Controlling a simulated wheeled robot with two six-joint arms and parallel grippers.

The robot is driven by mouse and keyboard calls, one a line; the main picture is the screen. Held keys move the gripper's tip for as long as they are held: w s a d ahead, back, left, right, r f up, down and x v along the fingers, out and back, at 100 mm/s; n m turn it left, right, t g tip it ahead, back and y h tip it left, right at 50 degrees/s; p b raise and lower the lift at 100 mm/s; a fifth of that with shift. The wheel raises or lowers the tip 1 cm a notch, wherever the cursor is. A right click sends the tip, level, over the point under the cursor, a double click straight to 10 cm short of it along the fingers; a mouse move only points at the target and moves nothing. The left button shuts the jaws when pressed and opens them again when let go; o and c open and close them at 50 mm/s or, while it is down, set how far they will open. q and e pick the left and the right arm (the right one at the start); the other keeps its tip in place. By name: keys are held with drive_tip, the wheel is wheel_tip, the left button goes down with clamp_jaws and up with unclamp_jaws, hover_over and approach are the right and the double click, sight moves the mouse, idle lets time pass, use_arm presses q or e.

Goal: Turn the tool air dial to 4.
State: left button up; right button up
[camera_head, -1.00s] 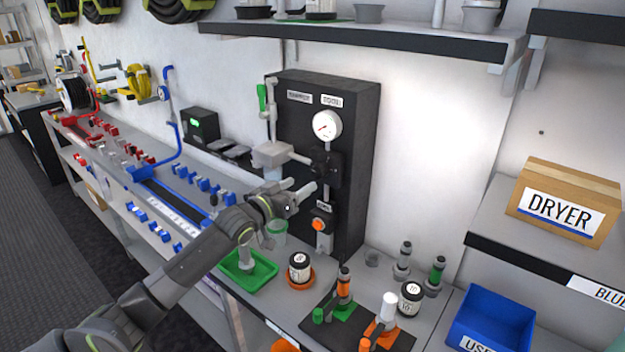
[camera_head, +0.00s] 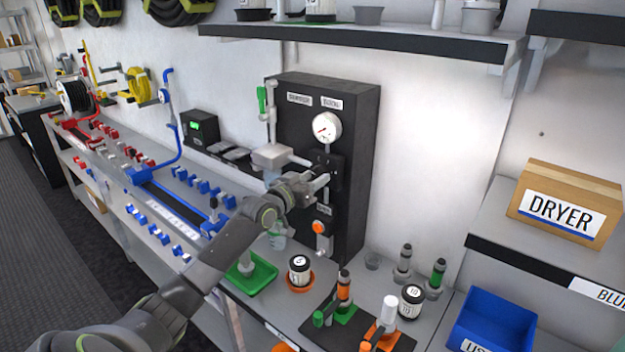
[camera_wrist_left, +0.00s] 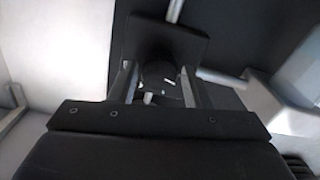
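A black panel (camera_head: 355,200) stands on the bench with a round white gauge (camera_head: 326,127) and a black regulator block below it. My left gripper (camera_head: 318,182) is at the front of this block and partly hides it. In the left wrist view, the dial (camera_wrist_left: 160,76) is a dark round knob with a small white mark, in front of a square black plate (camera_wrist_left: 165,42). The fingers of my left gripper (camera_wrist_left: 158,88) stand apart, one on each side of the knob. Whether they touch it is hard to tell. The dial's numbers cannot be read. My right gripper is not in view.
A grey box with a pipe (camera_head: 272,157) sits left of the block. An orange button (camera_head: 318,228) is below. A green tray (camera_head: 262,277), a jar (camera_head: 299,268) and several bottles stand on the bench. A blue bin (camera_head: 492,318) is at right.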

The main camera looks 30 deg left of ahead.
use_arm(q)
drive_tip(key=c, duration=0.6)
drive_tip(key=m+b, duration=0.8)
drive_tip(key=b, duration=0.1)
drive_tip(key=shift+f+b, duration=0.2)
drive_tip(key=shift+b, duration=0.1)
drive_tip(key=m+b, duration=0.1)
drive_tip(key=m, duration=0.2)
drive_tip(key=shift+a+r+b, duration=0.1)
drive_tip(key=shift+b, duration=0.25)
drive_tip(key=m+b, duration=0.1)
drive_tip(key=m, duration=0.1)
drive_tip(key=shift+m, duration=0.3)
drive_tip(key=m+b, duration=0.1)
drive_tip(key=m, duration=0.2)
drive_tip(key=shift+r, duration=0.1)
drive_tip(key=shift+m+b, duration=0.35)
drive_tip(key=shift+m, duration=1.15)
